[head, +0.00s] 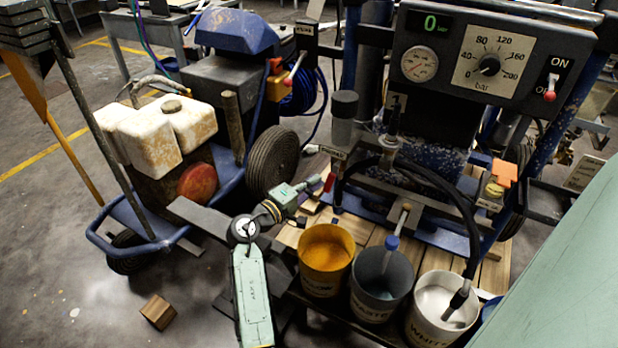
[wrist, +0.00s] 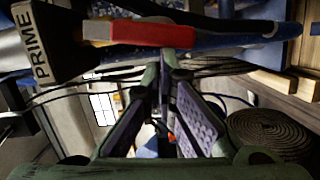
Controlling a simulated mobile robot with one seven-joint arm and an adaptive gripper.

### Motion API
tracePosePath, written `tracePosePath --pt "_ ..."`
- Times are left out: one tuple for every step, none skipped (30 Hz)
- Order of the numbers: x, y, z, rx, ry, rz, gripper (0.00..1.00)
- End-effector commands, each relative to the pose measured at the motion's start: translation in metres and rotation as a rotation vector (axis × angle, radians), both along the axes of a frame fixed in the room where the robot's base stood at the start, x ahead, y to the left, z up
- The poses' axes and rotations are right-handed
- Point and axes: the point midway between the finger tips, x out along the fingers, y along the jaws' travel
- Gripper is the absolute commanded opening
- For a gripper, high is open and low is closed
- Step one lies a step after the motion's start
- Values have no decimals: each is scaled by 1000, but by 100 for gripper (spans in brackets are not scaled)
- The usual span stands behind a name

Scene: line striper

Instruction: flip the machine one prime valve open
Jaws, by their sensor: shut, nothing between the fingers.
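Machine one, with a "1" tag (head: 397,101), stands at the right in the head view. Its PRIME label (head: 331,153) is at its left side, with a red valve lever (head: 329,182) pointing down below it. In the wrist view the PRIME label (wrist: 37,46) is at upper left and the red lever (wrist: 150,34) lies across the top. My gripper (head: 313,184) is just left of the lever in the head view. In the wrist view my gripper (wrist: 168,58) has its fingertips together, close below the lever. I cannot tell whether they touch it.
Yellow (head: 326,262), waste (head: 380,282) and white (head: 441,308) buckets stand in front of the machine. A second striper (head: 236,32) stands at the left with its own red-handled lever (head: 289,79). A wooden block (head: 158,311) lies on the floor. The display (head: 430,25) reads 0.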

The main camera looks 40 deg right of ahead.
Motion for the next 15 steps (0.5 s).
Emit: tracePosePath --pt "-3 -1 -3 -10 29 -2 0" --pt "-4 -2 -4 -18 46 -2 0" --pt "-5 -2 -5 -25 65 -3 0" --pt "-6 -3 -5 -25 62 -3 0" --pt "-7 -3 -6 -25 60 -3 0" --pt "-8 -3 -6 -24 59 -3 0" --pt "-8 -4 -7 -23 58 -3 0" --pt "-9 -4 -7 -23 58 -3 0" --pt "-10 -4 -8 -23 57 -3 0" --pt "-10 -4 -8 -23 57 -2 0" --pt "-11 -5 -8 -23 57 -2 0" --pt "-11 -5 -9 -23 57 -2 0" --pt "-11 -5 -9 -22 57 -2 0" --pt "-11 -5 -9 -22 56 -2 0" --pt "-12 -5 -9 -22 56 -2 0"
